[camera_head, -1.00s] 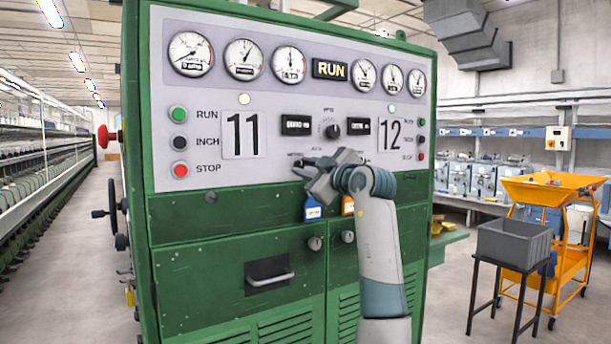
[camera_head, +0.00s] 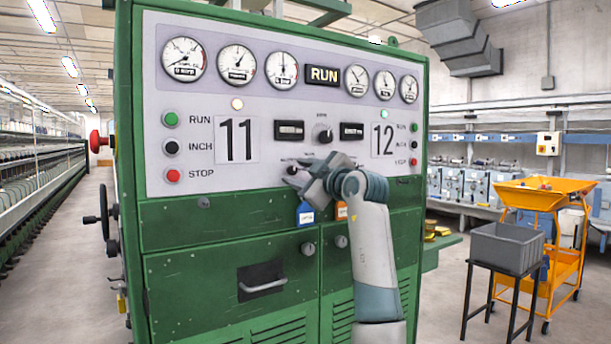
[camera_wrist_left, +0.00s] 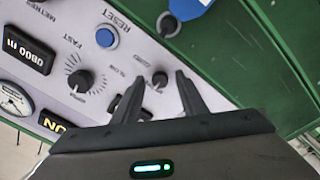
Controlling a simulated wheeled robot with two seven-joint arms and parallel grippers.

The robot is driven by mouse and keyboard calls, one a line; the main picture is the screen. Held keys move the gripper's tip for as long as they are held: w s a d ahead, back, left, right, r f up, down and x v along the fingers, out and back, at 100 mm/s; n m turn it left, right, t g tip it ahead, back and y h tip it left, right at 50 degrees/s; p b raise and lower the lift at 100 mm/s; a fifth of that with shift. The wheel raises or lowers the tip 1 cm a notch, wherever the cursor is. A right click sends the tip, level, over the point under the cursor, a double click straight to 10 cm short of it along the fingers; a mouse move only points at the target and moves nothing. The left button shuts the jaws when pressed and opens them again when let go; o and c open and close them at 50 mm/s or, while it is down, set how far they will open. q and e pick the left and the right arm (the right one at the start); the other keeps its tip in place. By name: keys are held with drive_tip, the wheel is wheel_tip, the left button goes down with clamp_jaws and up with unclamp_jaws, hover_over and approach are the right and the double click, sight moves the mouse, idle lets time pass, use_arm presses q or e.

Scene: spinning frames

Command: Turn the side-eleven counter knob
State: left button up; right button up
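A small dark knob (camera_wrist_left: 159,79) sits on the grey panel below and to the left of the speed knob, on the side-eleven half. My left gripper (camera_wrist_left: 160,77) is open, its two fingertips apart on either side of this knob. Whether they touch it is not clear. In the head view the left gripper (camera_head: 290,177) is at the panel's lower edge, below and right of the big "11" plate (camera_head: 237,139), and largely covers the knob area. My right gripper is not in view.
The speed knob (camera_head: 322,135) sits between two counter displays. A blue reset button (camera_wrist_left: 106,37) and another dark knob (camera_wrist_left: 167,25) are close by. A blue tag (camera_head: 305,213) and orange tag hang below. A grey crate (camera_head: 506,245) stands at right.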

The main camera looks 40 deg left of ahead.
use_arm(q)
drive_tip(key=shift+d, duration=0.15)
